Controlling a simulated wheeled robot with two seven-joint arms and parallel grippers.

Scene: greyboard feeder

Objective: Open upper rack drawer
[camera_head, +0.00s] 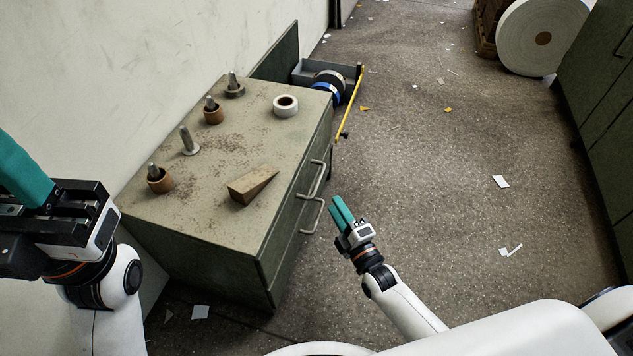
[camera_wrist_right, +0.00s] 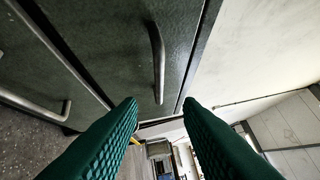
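The green cabinet (camera_head: 290,235) stands against the wall, its drawer front facing right. The upper drawer handle (camera_head: 318,177) is a grey metal bar; the lower drawer handle (camera_head: 313,217) sits below it. Both drawers look closed. My right gripper (camera_head: 338,205), with teal fingers, is just right of the handles, apart from them. In the right wrist view its fingers (camera_wrist_right: 160,103) are spread and empty, with the upper handle (camera_wrist_right: 158,62) ahead and the lower handle (camera_wrist_right: 40,105) at left. My left gripper (camera_head: 25,175) is at the left edge, partly cut off; its finger gap is hidden.
A wooden wedge (camera_head: 252,184), a white ring roll (camera_head: 286,105) and several upright metal pegs (camera_head: 189,140) are on the cabinet top. A yellow bar (camera_head: 351,103) and a tray with rolls (camera_head: 328,85) lie beyond. The floor (camera_head: 430,190) at right is mostly clear.

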